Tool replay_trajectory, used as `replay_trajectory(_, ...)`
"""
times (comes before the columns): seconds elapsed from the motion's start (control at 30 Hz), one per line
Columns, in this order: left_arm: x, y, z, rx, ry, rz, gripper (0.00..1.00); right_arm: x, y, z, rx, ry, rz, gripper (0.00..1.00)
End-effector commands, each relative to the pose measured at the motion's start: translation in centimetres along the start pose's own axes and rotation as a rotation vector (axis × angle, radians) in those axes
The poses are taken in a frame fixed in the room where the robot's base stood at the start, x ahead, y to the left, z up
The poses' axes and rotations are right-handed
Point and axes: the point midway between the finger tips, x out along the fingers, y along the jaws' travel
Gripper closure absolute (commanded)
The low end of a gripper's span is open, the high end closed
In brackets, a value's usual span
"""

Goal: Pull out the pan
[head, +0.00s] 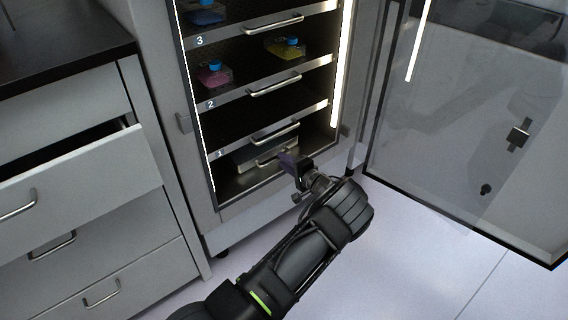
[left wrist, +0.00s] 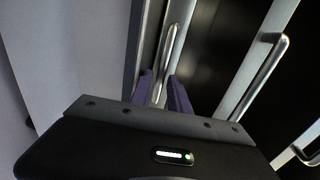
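The pan (head: 247,160) is a low metal tray at the bottom of the open cabinet, under shelf 1, with a bar handle on its front. In the left wrist view its handle (left wrist: 171,48) runs down between my finger pads. My left gripper (head: 288,160) is at the right part of this handle, and its fingers partly hide it. In the left wrist view the two purple fingers (left wrist: 161,88) are apart, one on each side of the handle, with a visible gap. My right gripper is in neither view.
Shelves above the pan have their own bar handles, the nearest on shelf 1 (head: 275,133). Flasks, including a yellow one (head: 287,47), stand on upper shelves. The glass door (head: 465,130) is swung open to the right. A drawer (head: 75,170) juts out at left. Floor in front is clear.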

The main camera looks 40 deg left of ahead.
Motion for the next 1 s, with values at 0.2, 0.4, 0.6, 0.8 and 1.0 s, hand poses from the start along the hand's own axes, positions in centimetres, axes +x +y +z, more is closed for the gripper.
replay_trajectory(0.2,0.52,-0.07,0.0,0.0,0.0,0.0,0.78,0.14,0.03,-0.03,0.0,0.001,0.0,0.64)
replay_trajectory(0.4,0.49,-0.07,0.0,0.0,0.0,0.0,0.85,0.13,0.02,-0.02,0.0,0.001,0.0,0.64)
replay_trajectory(0.6,0.47,-0.05,0.0,0.0,0.0,0.0,1.0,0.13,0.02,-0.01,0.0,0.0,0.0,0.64)
replay_trajectory(0.8,0.46,-0.03,0.01,0.0,0.0,0.0,1.0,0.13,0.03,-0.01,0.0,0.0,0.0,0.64)
replay_trajectory(1.0,0.46,-0.02,0.01,0.0,0.0,0.0,1.0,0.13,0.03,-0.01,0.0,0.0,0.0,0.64)
